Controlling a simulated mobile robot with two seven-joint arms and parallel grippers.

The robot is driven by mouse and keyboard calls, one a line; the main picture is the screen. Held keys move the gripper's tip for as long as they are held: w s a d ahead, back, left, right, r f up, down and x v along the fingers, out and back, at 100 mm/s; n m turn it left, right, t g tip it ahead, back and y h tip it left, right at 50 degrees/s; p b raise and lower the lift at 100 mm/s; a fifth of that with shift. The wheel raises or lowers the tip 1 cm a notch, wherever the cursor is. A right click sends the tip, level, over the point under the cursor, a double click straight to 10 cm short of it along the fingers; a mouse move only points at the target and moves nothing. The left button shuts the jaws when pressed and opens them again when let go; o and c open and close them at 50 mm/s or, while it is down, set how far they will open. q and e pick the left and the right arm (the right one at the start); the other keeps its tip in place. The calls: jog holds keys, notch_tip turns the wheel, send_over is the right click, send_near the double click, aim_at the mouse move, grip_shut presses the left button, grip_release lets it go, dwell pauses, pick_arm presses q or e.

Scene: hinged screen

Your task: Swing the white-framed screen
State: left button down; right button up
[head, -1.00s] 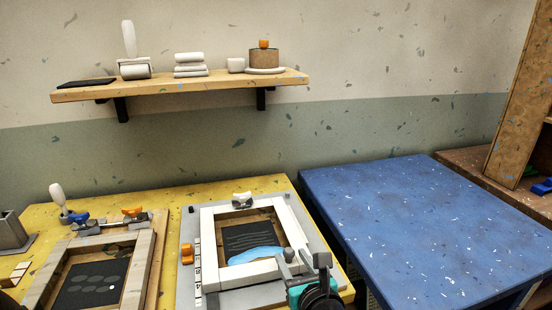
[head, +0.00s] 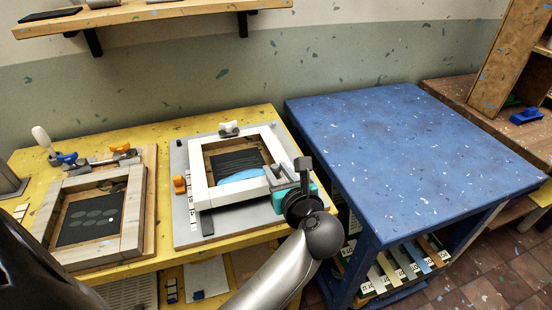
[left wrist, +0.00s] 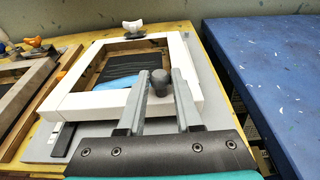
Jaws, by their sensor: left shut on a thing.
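The white-framed screen (head: 207,197) sits over a grey board on the yellow table, with a dark mesh and a blue patch inside it. It also shows in the left wrist view (left wrist: 88,101). My left gripper (head: 279,175) is at the frame's front right part. In the left wrist view, its two grey fingers (left wrist: 162,85) are on either side of a dark grey knob (left wrist: 158,80), shut on it. The fingers hide part of the frame's front bar. I cannot tell whether the front edge is lifted. My right gripper is not in view.
A wooden frame with a dark panel (head: 128,238) lies to the left on the yellow table (head: 60,145). An orange clip (head: 180,185) stands by the screen's left side. The blue table (head: 420,150) on the right is bare on top. A shelf (head: 150,12) hangs above.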

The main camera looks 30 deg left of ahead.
pick_arm(q)
jog(key=shift+w+a+r+p, duration=0.25)
jog(key=shift+r+p, duration=0.35)
jog(key=shift+r, duration=0.25)
jog(key=shift+w+a+r+p, duration=0.25)
jog(key=shift+r+p, duration=0.3)
jog(key=shift+r, duration=0.25)
jog(key=shift+w+a+r+p, duration=0.15)
jog(key=shift+a+r+p, duration=0.1)
jog(key=shift+r+p, duration=0.5)
jog(key=shift+r, duration=0.1)
jog(key=shift+w+a+r+p, duration=0.15)
jog(key=shift+r+p, duration=0.15)
jog(key=shift+r, duration=0.25)
jog(key=w+a+r+p, duration=0.2)
jog(key=a+r+p, duration=0.1)
jog(key=r+p, duration=0.1)
jog(key=shift+w+r, duration=0.2)
jog(key=shift+r, duration=0.35)
jog(key=w+a+r+p, duration=0.3)
jog(key=a+r+p, duration=0.1)
jog(key=r, duration=0.1)
jog(key=shift+w+a+p, duration=0.15)
jog(key=shift+w+p, duration=0.15)
jog(key=shift+w, duration=0.05)
